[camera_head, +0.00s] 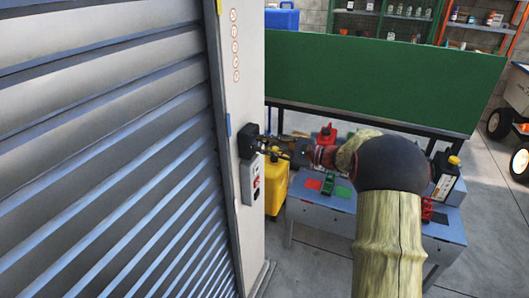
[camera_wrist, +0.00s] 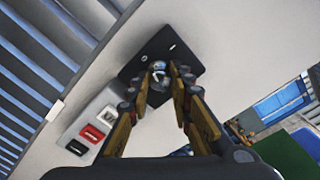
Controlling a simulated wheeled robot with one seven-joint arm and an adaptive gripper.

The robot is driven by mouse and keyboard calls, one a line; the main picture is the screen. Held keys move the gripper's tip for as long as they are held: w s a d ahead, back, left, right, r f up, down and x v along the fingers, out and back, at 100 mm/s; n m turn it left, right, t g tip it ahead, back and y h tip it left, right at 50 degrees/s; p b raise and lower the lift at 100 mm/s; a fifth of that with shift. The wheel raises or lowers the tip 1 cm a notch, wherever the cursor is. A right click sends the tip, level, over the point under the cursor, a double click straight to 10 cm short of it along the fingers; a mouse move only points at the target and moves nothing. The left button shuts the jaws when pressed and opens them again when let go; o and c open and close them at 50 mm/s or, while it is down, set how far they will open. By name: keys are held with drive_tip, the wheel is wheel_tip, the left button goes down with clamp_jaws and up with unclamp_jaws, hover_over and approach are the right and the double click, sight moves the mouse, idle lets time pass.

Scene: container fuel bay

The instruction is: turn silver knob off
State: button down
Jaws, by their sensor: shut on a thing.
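The silver knob (camera_wrist: 157,74) is a small round shiny piece on a black square plate (camera_wrist: 182,39) in the wrist view. The plate is fixed to the pale wall panel, and it also shows in the head view as a black box (camera_head: 247,140). My gripper (camera_wrist: 164,88) reaches the plate, with its two fingers on either side of the knob and closed on it. In the head view my gripper (camera_head: 268,147) points left at the black box. The knob is hidden there, and the fingers partly cover it in the wrist view. I cannot tell its turn angle.
A switch box (camera_wrist: 98,123) with red, white and black parts sits close beside the plate. Left is a slatted shutter (camera_head: 110,150). A blue table (camera_head: 320,205) with several items, a yellow container (camera_head: 277,185) and a green panel (camera_head: 385,80) stand right.

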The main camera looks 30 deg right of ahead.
drive_tip(key=shift+f+n+b, duration=0.1)
drive_tip(key=shift+n+b, duration=1.3)
drive_tip(key=c, duration=1.6)
unclamp_jaws()
drive_tip(key=v, duration=1.2)
drive_tip(key=shift+s+a, duration=0.15)
